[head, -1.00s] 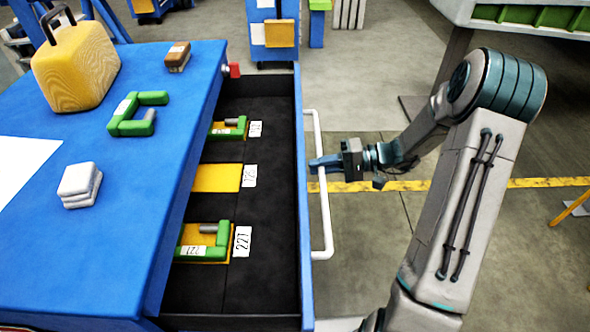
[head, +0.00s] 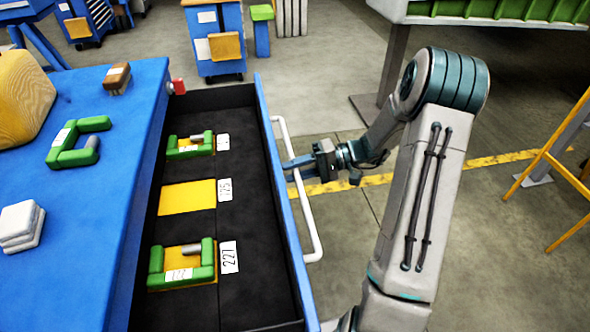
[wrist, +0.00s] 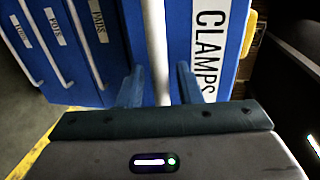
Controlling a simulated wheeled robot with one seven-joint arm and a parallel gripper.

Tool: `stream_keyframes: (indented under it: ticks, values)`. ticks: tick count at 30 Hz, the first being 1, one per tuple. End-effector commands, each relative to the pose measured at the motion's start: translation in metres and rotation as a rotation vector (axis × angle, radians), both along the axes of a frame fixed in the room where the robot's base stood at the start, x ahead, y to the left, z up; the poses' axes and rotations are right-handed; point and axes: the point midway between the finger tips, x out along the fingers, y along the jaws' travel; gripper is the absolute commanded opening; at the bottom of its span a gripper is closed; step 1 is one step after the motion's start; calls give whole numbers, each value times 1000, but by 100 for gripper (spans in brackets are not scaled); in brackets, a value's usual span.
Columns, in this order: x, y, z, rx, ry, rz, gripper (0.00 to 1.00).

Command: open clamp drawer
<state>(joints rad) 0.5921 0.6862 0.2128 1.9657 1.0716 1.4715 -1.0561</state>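The clamp drawer (head: 230,285) is pulled out of the blue workbench (head: 125,215), with its black inside showing. It holds green clamps (head: 208,272) on yellow pads, and a bare yellow pad (head: 187,197) lies between them. The drawer's white bar handle (head: 307,215) runs along its front. My gripper (head: 296,163) is at the handle's far part. In the wrist view, the handle (wrist: 155,40) passes between my two fingers (wrist: 160,85), which are partly closed around it. The drawer's front carries a CLAMPS label (wrist: 208,45). The finger contact is hard to see.
A blue cart (head: 214,40) stands behind.

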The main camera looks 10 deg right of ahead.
Motion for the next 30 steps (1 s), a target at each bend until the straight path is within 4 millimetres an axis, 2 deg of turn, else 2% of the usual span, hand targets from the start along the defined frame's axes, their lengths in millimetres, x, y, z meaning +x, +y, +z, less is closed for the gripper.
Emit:
stream_keyframes:
  ticks: [8, 11, 22, 27, 30]
  values:
    - [0, -7, 1, 1, -2, -2, 32]
    - [0, -21, 4, 0, -3, -4, 32]
    - [-4, -101, 19, -1, -3, -4, 32]
    - [-5, -125, 24, 0, -1, -2, 32]
    - [-5, -132, 26, 0, -1, -1, 32]
